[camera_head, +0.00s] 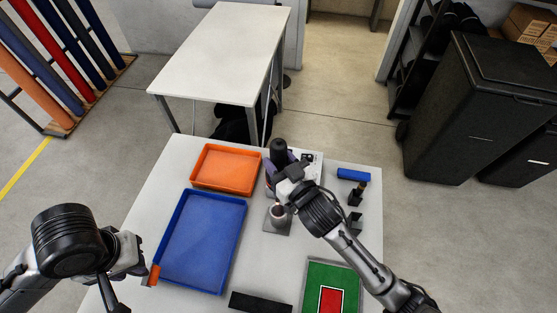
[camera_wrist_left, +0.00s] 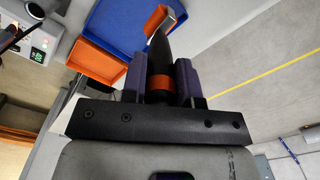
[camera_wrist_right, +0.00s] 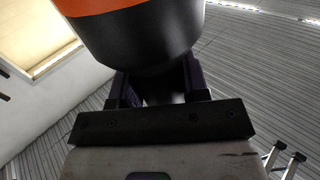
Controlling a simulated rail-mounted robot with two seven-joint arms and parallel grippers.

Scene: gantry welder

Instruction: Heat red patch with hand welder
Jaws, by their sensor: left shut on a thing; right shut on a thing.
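The red patch (camera_head: 330,300) lies on a green sheet (camera_head: 318,272) at the near right of the table, cut off by the lower frame edge. My right gripper (camera_head: 283,170) is shut on the hand welder (camera_head: 278,149), a dark upright cylinder above the table's middle, away from the patch. In the right wrist view the hand welder (camera_wrist_right: 145,35) is black with an orange band. Its lower end is largely hidden by my arm in the head view. My left gripper (camera_head: 142,268) is shut on a tool with an orange band (camera_wrist_left: 160,82) and a metallic tip, at the table's left edge.
A small stand (camera_head: 277,222) is below the right gripper. A blue tray (camera_head: 240,240) and an orange tray (camera_head: 197,168) take up the left side. A black bar (camera_head: 260,303) lies in front.

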